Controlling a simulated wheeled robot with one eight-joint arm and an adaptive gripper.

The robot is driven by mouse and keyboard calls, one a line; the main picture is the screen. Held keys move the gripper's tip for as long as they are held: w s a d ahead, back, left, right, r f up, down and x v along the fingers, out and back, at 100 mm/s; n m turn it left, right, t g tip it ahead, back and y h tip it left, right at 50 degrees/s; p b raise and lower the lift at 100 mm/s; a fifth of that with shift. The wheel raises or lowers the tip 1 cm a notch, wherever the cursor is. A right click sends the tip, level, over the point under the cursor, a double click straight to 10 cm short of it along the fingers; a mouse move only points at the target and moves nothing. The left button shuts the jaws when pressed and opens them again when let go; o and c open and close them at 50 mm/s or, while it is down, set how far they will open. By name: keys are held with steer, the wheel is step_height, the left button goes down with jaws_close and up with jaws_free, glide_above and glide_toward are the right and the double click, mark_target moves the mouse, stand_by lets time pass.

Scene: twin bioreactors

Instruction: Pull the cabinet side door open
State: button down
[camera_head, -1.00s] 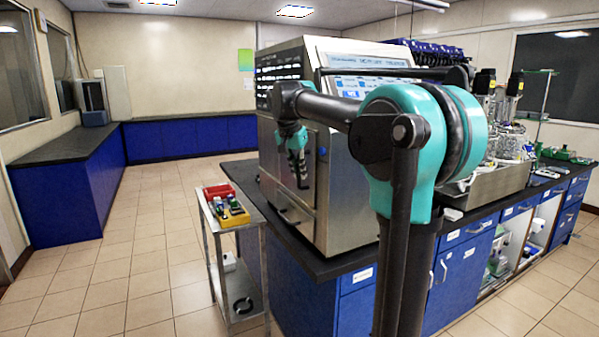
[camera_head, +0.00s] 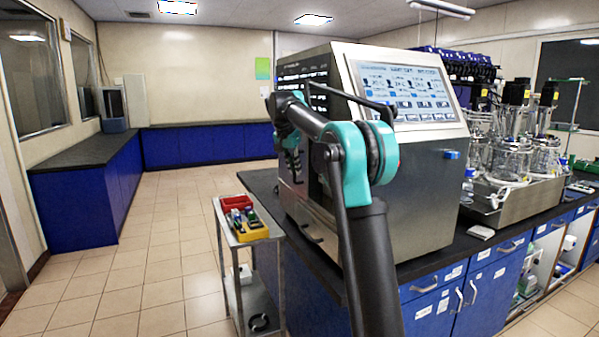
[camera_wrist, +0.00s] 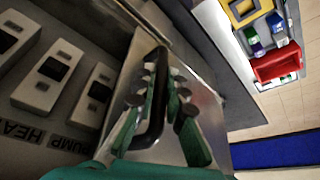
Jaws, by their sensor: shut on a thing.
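The metal cabinet (camera_head: 420,190) stands on the dark bench with a sloped screen on its front. Its side face is turned left and partly hidden by my arm. In the wrist view the smooth metal side door (camera_wrist: 203,102) carries a long black bar handle (camera_wrist: 156,105). My gripper (camera_wrist: 160,82) has its green fingers on either side of this handle and is shut on it. In the head view my gripper (camera_head: 292,163) shows small at the cabinet's left side. I cannot tell how far the door stands from its frame.
A small metal trolley (camera_head: 250,285) with a red bin and a yellow tray (camera_head: 252,234) stands left of the bench, close to the cabinet's side. A grey panel with several white units (camera_wrist: 50,72) adjoins the door. Tiled floor (camera_head: 150,270) is free at left.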

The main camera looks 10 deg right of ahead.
steer(key=shift+w+a, duration=0.25)
steer(key=shift+w, duration=0.55)
steer(key=shift+w+a, duration=0.25)
steer(key=shift+w, duration=0.55)
steer(key=c, duration=1.9)
jaws_free()
steer(key=shift+o, duration=0.2)
steer(key=shift+s+r, duration=0.1)
steer(key=v, duration=1.1)
steer(key=shift+r, duration=0.4)
steer(key=shift+s+a, duration=0.1)
